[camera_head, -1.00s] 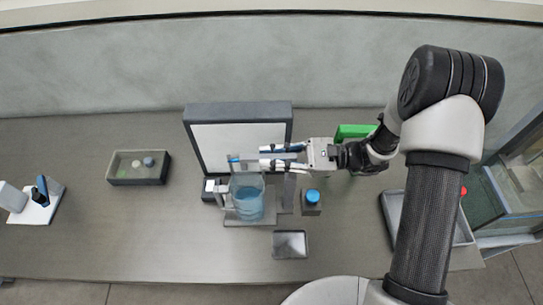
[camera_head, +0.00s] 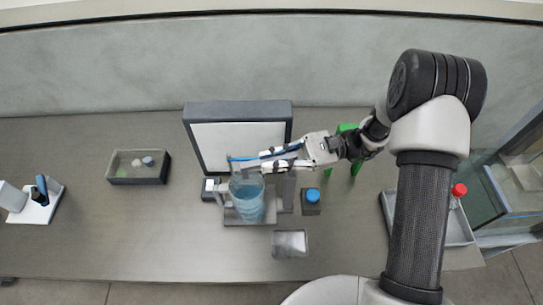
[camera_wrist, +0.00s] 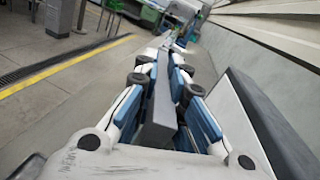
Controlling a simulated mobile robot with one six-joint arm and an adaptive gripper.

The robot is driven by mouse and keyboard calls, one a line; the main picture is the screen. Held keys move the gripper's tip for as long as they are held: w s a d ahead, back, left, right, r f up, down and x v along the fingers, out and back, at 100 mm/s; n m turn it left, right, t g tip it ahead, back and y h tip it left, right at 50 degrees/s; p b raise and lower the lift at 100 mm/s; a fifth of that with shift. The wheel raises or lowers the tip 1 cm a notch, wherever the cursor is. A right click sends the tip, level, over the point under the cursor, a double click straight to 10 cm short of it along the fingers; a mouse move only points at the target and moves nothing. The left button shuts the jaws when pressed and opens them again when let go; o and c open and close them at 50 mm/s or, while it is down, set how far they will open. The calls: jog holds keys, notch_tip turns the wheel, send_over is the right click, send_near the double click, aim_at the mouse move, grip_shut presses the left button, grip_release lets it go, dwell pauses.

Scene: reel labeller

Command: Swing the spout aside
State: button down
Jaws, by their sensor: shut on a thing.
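The spout is a grey bar (camera_wrist: 160,108) in the wrist view, running lengthwise between the blue-padded fingers of my gripper (camera_wrist: 168,85). In the head view my gripper (camera_head: 266,160) reaches in from the right, slightly tilted, and is shut on the bar. The fingers hide most of the spout there. A clear jug (camera_head: 247,200) with blue liquid stands just below the fingertips, in front of a white panel with a dark frame (camera_head: 238,107). I cannot tell whether the spout's end is still over the jug's mouth.
A small dark block with a blue cap (camera_head: 312,196) stands right of the jug, with a square grey tray (camera_head: 290,243) in front. A dark box (camera_head: 140,168) lies to the left. A grey tray (camera_head: 456,228) and a red-capped bottle (camera_head: 458,191) are at the right.

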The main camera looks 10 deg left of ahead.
jog(key=shift+s+d+f+n+g+h, duration=0.1)
jog(key=shift+s+d+n+g+h, duration=0.1)
jog(key=shift+n+g+h, duration=0.4)
jog(key=shift+s+d+f+n+g+h, duration=0.1)
jog(key=shift+s+n+g+h, duration=0.15)
jog(key=shift+g, duration=0.55)
jog(key=c, duration=1.8)
grip_release()
jog(key=shift+o, duration=0.7)
jog(key=shift+r, duration=0.4)
jog(key=shift+o, duration=0.3)
notch_tip(320, 180, up, 10)
jog(key=shift+f, duration=0.2)
jog(key=shift+c, duration=0.2)
